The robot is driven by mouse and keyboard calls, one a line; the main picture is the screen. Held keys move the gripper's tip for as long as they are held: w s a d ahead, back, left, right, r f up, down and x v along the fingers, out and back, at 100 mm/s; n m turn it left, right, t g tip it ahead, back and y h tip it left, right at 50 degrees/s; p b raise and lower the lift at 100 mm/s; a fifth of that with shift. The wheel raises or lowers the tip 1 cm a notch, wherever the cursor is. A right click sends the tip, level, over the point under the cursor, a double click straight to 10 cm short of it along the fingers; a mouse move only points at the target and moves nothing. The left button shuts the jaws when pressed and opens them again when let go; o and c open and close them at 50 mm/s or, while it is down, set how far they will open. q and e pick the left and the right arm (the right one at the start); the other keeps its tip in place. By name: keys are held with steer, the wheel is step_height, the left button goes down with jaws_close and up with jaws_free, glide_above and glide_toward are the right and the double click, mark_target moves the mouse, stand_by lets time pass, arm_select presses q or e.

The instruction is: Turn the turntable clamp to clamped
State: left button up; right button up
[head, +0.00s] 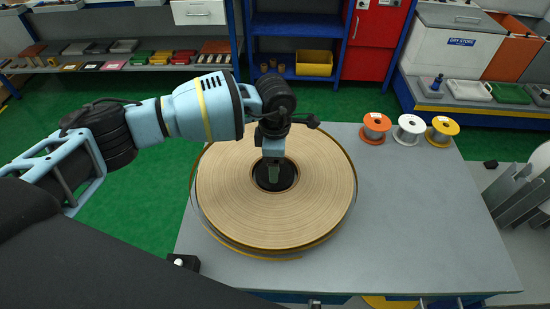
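A wide flat tape roll (325,185), tan with a dark yellow-edged rim, lies on the turntable on the grey bench. Its round centre hole (259,178) is dark. The turntable clamp is not clearly made out; the hub area inside the hole is mostly hidden by my gripper. My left arm reaches in from the left, and my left gripper (273,174) points straight down into the centre of the roll. Its fingertips are small and dark against the hub, so I cannot tell whether they are open or shut on the clamp. My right gripper is not in view.
Three spools, orange (375,127), white (409,128) and yellow (441,129), stand at the bench's back right. The grey bench top (430,220) is clear right of the roll. A small black block (184,262) sits at the front left. Shelves and cabinets line the back.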

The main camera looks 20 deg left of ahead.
arm_select(q)
steer(key=shift+r, duration=3.9)
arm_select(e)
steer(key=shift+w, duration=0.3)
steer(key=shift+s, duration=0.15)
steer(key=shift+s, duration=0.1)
